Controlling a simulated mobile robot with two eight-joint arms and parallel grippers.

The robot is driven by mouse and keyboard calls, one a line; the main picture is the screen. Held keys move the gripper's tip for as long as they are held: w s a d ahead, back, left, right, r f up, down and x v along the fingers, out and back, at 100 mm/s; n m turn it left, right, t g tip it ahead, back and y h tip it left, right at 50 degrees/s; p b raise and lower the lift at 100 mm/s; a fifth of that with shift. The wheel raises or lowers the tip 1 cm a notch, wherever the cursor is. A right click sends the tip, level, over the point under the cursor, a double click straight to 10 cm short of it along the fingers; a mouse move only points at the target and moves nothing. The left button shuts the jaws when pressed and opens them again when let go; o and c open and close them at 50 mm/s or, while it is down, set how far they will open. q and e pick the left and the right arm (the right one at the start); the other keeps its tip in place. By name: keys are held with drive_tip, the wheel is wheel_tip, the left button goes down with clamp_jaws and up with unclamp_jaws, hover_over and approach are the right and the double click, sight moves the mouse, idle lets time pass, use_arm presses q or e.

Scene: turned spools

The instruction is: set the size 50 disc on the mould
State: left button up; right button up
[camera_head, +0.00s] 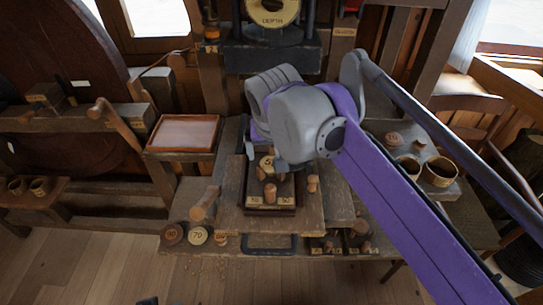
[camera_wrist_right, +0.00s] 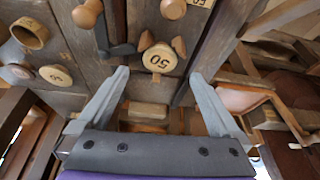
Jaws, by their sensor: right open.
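The size 50 disc (camera_wrist_right: 160,57) is a pale wooden round with a dark "50" on its face. In the head view the disc (camera_head: 267,162) lies at the back of a dark block on the bench, partly covered by my right wrist. I take this block (camera_head: 249,203) for the mould; it has wooden pegs and number labels along its front, but I cannot tell for sure. My right gripper (camera_wrist_right: 158,79) is open and empty. Its fingers point towards the bench, and in the wrist view the disc shows between and just beyond the tips. My left gripper is not in view.
A shallow framed tray (camera_head: 183,151) stands left of the bench. A "70" disc (camera_head: 198,235) and a reddish disc (camera_head: 172,234) lie at the front left. Wooden cups (camera_head: 440,172) and another reddish disc (camera_head: 393,138) stand right. A wooden mallet (camera_head: 205,203) lies left of the block.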

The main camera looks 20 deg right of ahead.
drive_tip(key=v, duration=0.7)
drive_tip(key=shift+r+p, duration=0.3)
drive_tip(key=shift+p, duration=0.05)
drive_tip(key=shift+s, duration=0.15)
